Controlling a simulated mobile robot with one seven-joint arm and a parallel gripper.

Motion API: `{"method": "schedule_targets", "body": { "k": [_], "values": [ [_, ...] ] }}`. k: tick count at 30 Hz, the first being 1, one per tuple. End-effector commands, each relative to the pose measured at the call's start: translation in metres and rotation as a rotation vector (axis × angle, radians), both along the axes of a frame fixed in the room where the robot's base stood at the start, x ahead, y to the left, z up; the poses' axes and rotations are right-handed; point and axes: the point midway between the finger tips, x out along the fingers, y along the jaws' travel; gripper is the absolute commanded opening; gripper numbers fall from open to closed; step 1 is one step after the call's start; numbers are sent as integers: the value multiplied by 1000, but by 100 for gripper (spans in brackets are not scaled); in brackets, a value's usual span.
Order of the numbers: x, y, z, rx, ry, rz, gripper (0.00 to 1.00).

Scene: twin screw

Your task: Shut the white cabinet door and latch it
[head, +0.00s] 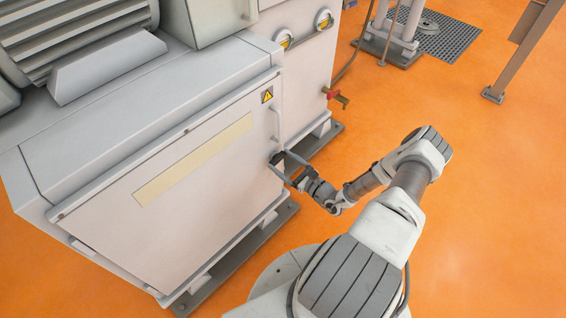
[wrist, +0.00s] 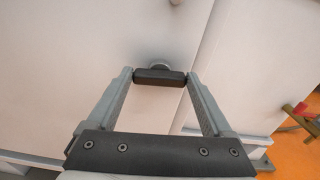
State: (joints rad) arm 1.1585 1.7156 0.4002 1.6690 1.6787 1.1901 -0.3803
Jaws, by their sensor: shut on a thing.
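The white cabinet door (head: 185,190) forms the front of the machine and looks flush with its frame, with a pale yellow strip across it. It fills much of the wrist view (wrist: 60,70). A dark latch handle (wrist: 158,76) sits on a round base near the door's right edge. My gripper (head: 281,165) is at that handle, its two fingers closed against the handle's ends in the wrist view (wrist: 160,80). The bar lies crosswise between the fingertips. A pale pull handle (head: 277,124) is above the latch. In the head view my fingers partly hide the latch.
A red-handled valve (head: 335,96) sticks out from the machine to the right of the door. A grey base rail (head: 240,262) runs along the floor below the door. The orange floor (head: 480,200) to the right is open. A post (head: 520,55) stands at the upper right.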

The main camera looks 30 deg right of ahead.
Motion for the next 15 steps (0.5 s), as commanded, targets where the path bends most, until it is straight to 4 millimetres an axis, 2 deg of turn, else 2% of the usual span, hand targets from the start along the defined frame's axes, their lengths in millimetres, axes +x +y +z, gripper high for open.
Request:
{"method": "schedule_targets", "body": {
  "k": [6, 15],
  "values": [
    [0, -1, -1, 105, 39, -2, 29],
    [0, -1, -1, 114, 43, -2, 29]
  ]
}}
